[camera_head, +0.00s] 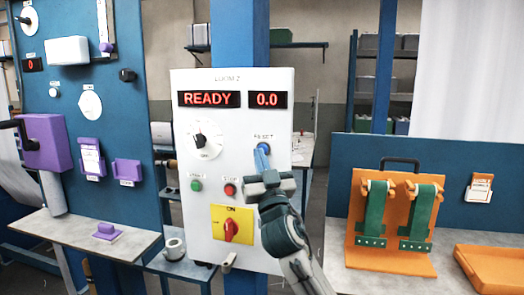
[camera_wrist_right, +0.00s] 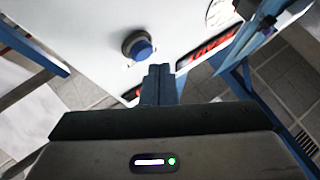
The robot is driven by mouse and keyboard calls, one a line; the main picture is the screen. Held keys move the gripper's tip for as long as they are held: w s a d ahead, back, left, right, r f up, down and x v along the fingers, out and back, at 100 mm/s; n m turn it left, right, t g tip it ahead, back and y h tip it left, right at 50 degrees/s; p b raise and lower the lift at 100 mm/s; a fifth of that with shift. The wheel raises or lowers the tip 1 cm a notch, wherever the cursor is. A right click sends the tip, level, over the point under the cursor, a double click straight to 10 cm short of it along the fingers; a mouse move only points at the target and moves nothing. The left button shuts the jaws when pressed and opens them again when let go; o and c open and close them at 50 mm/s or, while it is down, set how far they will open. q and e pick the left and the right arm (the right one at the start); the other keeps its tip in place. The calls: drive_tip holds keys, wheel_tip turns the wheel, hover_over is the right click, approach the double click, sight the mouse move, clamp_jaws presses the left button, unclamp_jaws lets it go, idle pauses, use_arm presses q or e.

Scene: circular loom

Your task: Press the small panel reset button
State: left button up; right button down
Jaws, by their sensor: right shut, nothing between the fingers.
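The blue reset button (camera_head: 264,147) sits on the white control panel (camera_head: 243,88), under the word RESET. In the right wrist view the round blue button (camera_wrist_right: 142,49) stands out from the panel face in a dark ring. My right gripper (camera_head: 261,152) is shut and empty, its blue fingertips just below the button in the head view. In the wrist view the fingertips (camera_wrist_right: 159,70) are close to the button's lower right edge; I cannot tell whether they touch it. My left gripper is not in view.
The panel also carries a black dial (camera_head: 200,140), a green button (camera_head: 196,185), a red button (camera_head: 230,190) and a red switch on a yellow plate (camera_head: 232,229). The displays read READY and 0.0. An orange stand (camera_head: 391,263) with green straps is at right.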

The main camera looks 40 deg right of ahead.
drive_tip(key=s+a+p, duration=0.1)
drive_tip(key=s+a, duration=0.2)
drive_tip(key=shift+s+a, duration=0.1)
drive_tip(key=shift+a, duration=0.3)
idle(0.3)
drive_tip(key=shift+d, duration=0.1)
idle(0.6)
